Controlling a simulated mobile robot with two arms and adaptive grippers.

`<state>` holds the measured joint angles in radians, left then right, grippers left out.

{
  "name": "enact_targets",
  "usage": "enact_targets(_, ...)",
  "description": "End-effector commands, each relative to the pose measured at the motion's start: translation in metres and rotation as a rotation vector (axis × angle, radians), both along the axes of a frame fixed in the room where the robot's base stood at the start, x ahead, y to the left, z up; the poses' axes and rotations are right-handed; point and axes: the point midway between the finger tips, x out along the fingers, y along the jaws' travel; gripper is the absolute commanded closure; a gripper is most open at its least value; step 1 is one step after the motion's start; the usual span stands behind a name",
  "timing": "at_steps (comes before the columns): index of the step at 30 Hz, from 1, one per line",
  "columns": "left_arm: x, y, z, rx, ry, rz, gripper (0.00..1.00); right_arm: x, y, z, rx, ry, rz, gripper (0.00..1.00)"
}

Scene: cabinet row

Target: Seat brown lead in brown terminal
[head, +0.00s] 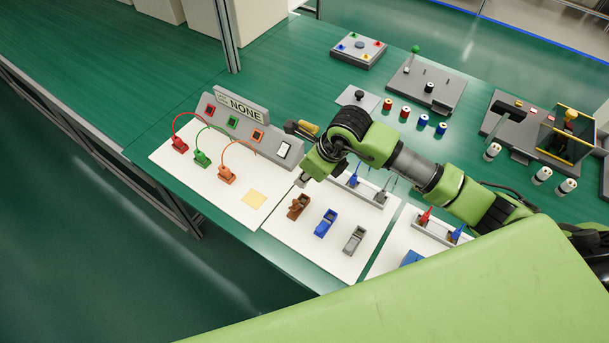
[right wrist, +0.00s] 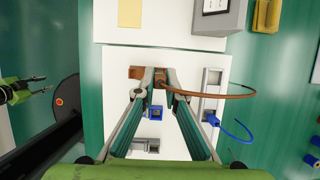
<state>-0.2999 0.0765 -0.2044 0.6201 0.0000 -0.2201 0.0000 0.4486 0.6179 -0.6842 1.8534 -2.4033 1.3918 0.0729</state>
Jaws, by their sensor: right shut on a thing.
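My right gripper (right wrist: 160,77) is shut on the brown lead (right wrist: 159,84), whose brown cable curves off to the right in the right wrist view. The brown terminal (right wrist: 136,72) lies just beyond and partly behind the fingertips; it also shows in the head view (head: 298,207), beside and below my right gripper (head: 303,181). The fingers hide where lead and terminal meet, so I cannot tell whether they touch. My left gripper (right wrist: 45,91) shows at the left edge of the right wrist view, its fingers apart and empty.
A blue terminal (head: 326,223) and a grey terminal (head: 354,240) stand beside the brown one on the white mat (head: 310,249). A grey rack holds a blue lead (head: 353,180) and a grey lead (head: 380,197). A panel marked NONE (head: 241,108) stands at the left.

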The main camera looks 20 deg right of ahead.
Motion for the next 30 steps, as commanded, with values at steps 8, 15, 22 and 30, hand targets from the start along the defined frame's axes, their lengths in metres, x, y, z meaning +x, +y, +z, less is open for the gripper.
enact_targets(8,0.000,0.008,-0.027,0.009,0.000,0.003,0.70,0.000,0.000,-0.029,-0.001,-0.001,0.000,1.00)
enact_targets(15,0.000,0.007,-0.044,0.009,-0.001,0.004,0.70,0.000,0.000,-0.050,-0.001,-0.001,0.000,1.00)
enact_targets(22,0.000,0.005,-0.048,0.006,0.000,0.005,0.70,0.000,0.000,-0.054,0.000,0.000,0.000,1.00)
enact_targets(30,0.000,0.002,-0.047,0.003,-0.001,0.004,0.70,0.000,0.000,-0.053,0.000,0.000,0.000,1.00)
